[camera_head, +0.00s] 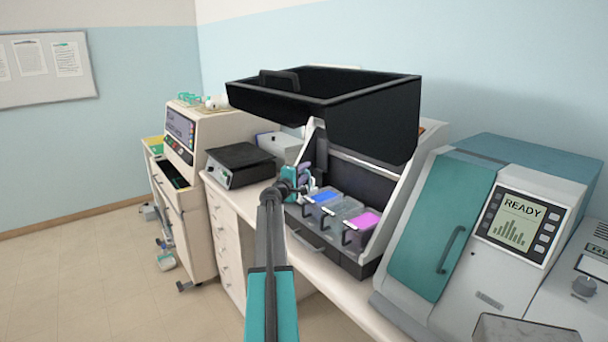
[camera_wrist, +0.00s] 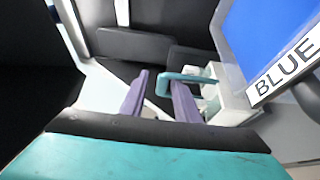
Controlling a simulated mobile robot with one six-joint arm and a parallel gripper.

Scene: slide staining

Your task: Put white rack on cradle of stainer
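The stainer (camera_head: 371,255) stands mid-counter with its black lid (camera_head: 372,110) raised. My gripper (camera_head: 303,176) is inside its left part, beside the blue container (camera_head: 322,198). In the wrist view my two purple fingers (camera_wrist: 158,85) stand apart. A teal handle (camera_wrist: 188,76) bends down between them and crosses over the right finger; a small gap shows beside the left finger. The white rack (camera_wrist: 232,98) joins this handle, right of the fingers and beside the container labelled BLUE (camera_wrist: 285,70). The rack's underside and the cradle are hidden, so I cannot tell whether the rack is seated.
A magenta-topped container (camera_head: 361,224) stands in the stainer, right of the blue one. The raised lid overhangs my gripper. A black-topped device (camera_head: 240,163) stands to the left. A teal and grey machine reading READY (camera_head: 517,221) stands to the right.

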